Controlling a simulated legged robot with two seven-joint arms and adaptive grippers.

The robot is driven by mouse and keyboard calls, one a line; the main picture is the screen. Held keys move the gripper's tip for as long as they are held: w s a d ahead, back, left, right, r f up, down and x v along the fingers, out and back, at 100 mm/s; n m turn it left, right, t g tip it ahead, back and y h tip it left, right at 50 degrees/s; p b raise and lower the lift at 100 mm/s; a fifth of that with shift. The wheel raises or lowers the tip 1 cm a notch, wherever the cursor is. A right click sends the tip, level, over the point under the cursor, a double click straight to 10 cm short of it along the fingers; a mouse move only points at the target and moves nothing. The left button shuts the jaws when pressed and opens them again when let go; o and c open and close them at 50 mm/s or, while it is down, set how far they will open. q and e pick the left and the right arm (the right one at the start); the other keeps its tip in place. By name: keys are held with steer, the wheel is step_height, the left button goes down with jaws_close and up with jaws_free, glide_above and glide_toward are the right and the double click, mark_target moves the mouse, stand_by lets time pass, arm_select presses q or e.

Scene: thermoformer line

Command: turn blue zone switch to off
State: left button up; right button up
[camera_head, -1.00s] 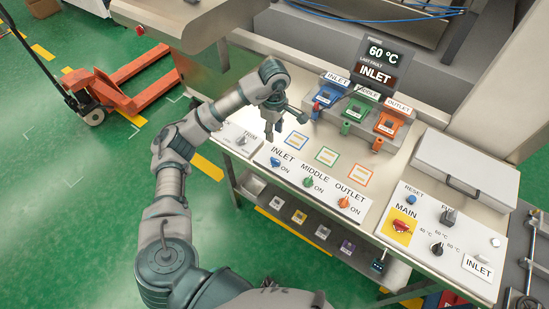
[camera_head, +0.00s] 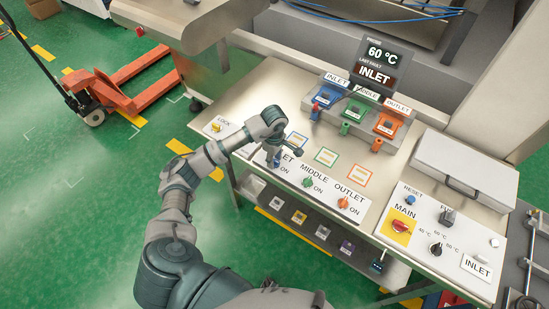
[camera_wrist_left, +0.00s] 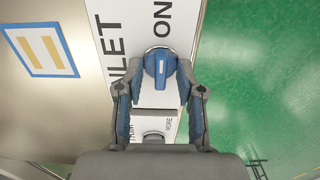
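The blue zone switch (camera_wrist_left: 159,66) is a round blue knob with a raised handle, on a white panel lettered INLET and ON. In the wrist view its handle runs roughly up and down the picture. My left gripper (camera_head: 272,159) is over this switch in the head view and mostly hides it. In the wrist view the two fingers of the left gripper (camera_wrist_left: 158,82) are apart, one on each side of the knob. I cannot tell whether they touch it. My right gripper is not in view.
The green MIDDLE switch (camera_head: 308,182) and orange OUTLET switch (camera_head: 344,203) sit to the right on the same panel. A LOCK panel (camera_head: 217,127) is to the left. Blue, green and orange units (camera_head: 352,112) stand behind. The MAIN panel (camera_head: 425,232) is further right.

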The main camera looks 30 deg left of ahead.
arm_select(q)
steer(key=shift+c, duration=0.2)
jaws_close()
steer(key=shift+n, duration=0.3)
steer(key=n+b, duration=0.1)
steer(key=n, duration=0.7)
steer(key=shift+r+b, duration=0.1)
steer(key=shift+b, duration=0.3)
steer(key=n, duration=0.4)
steer(key=shift+w+r+n, duration=0.1)
steer(key=shift+n, duration=1.3)
steer(key=shift+r+n, duration=0.1)
steer(key=shift+n, duration=1.3)
